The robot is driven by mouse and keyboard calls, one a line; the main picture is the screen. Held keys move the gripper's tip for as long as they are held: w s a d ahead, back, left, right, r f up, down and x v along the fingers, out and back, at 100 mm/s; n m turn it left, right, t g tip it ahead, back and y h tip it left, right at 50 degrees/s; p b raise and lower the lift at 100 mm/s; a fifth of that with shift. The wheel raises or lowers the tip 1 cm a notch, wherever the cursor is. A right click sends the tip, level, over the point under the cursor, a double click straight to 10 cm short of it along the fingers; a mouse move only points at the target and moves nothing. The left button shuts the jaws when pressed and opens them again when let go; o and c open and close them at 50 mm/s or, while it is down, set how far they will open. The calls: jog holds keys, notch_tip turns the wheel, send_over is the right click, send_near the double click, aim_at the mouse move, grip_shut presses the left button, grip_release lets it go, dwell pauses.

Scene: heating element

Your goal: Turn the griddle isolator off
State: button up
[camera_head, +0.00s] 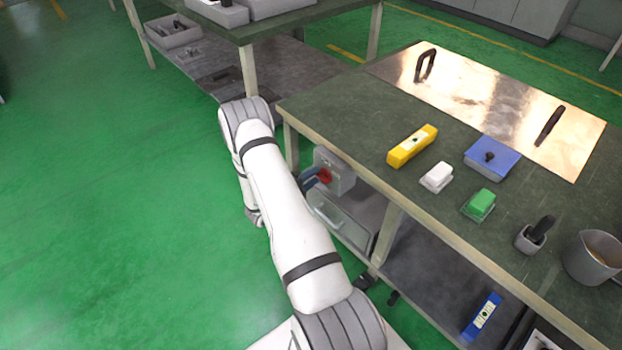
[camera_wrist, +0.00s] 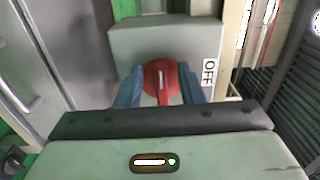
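The griddle isolator (camera_head: 335,165) is a grey box on the side of the workbench, below its top. It also shows in the wrist view (camera_wrist: 190,38), with a black-on-white OFF label (camera_wrist: 209,73) at its right edge. Its round red knob (camera_wrist: 160,75) has a pale vertical mark and a bar pointing down in the wrist view. The knob also shows in the head view (camera_head: 326,176), partly hidden. My gripper (camera_wrist: 161,88) has its blue fingers apart, one on each side of the knob. I cannot tell whether either finger touches it.
The workbench top (camera_head: 350,110) above holds a metal griddle plate (camera_head: 480,100), a yellow box (camera_head: 412,146), a blue box (camera_head: 492,158) and smaller items. A clear bin (camera_head: 340,222) sits below the isolator. Green floor is open to the left.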

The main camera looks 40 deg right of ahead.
jog(key=a+p, duration=0.1)
jog(key=a, duration=0.6)
jog(key=shift+s+a, duration=0.3)
jog(key=shift+a, duration=0.1)
jog(key=s+a+r+m+g+y+p, duration=0.2)
jog(key=s+r+m+g+y+p, duration=0.15)
jog(key=r+m, duration=0.8)
jog(key=s+a+r+m+g+y+p, duration=0.2)
jog(key=s+r+m+g+y+p, duration=0.25)
jog(key=r, duration=1.15)
jog(key=s+a+r+m+t+y+p, duration=0.4)
jog(key=a+r+m, duration=0.5)
jog(key=r, duration=0.3)
jog(key=s+a+r+m+t+y+p, duration=0.5)
jog(key=s+a+r+m, duration=0.4)
jog(key=r+m, duration=0.3)
jog(key=shift+y+p, duration=0.5)
jog(key=shift+p, duration=0.25)
jog(key=shift+a, duration=0.1)
